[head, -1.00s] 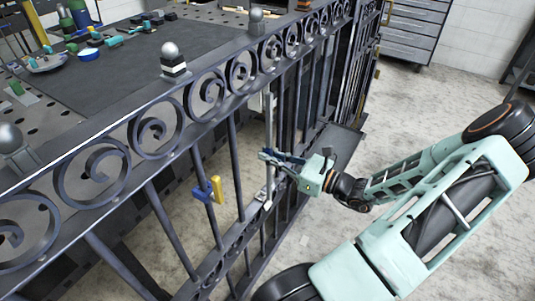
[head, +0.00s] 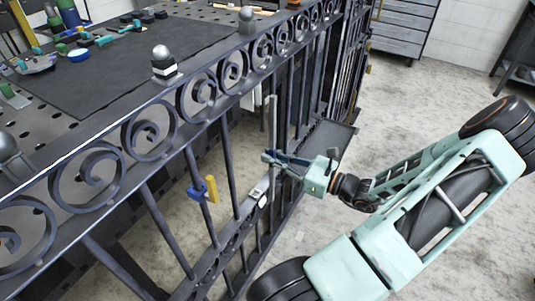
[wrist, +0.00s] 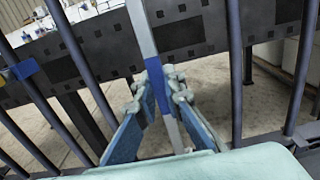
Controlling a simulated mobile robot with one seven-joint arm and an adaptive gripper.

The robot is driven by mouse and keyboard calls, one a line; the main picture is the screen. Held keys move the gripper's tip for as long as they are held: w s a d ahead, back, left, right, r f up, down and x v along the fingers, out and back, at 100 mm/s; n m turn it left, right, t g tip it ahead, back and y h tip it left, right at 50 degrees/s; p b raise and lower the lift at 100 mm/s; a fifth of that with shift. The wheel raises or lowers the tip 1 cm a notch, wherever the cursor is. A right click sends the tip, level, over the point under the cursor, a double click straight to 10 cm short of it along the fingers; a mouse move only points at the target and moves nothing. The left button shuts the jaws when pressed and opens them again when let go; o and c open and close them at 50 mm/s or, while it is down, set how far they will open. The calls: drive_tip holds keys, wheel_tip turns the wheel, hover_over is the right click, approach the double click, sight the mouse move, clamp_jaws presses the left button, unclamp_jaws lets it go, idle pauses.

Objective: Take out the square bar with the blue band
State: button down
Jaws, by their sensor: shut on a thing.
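The square bar (wrist: 143,35) is light grey with a blue band (wrist: 157,92) at the fingers. In the head view the bar (head: 272,120) stands nearly upright on the near side of the gate (head: 196,90), in front of a gap between dark bars. My gripper (wrist: 160,88) is shut on it at the band; in the head view my gripper (head: 267,157) comes at it from the right. The bar's lower end is partly hidden behind my gripper in the wrist view. I cannot tell whether its lower end touches the gate's lower rail.
A blue and yellow piece (head: 205,190) is on a gate bar to the left. A pale fitting (head: 258,193) sits on the lower rail near the bar. A workbench (head: 100,90) stands behind the gate. Grey drawers (head: 405,30) stand at the back.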

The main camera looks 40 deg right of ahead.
drive_tip(key=p+v, duration=0.1)
drive_tip(key=v, duration=0.8)
drive_tip(key=shift+p, duration=0.35)
idle(0.5)
drive_tip(key=shift+w+r, duration=0.1)
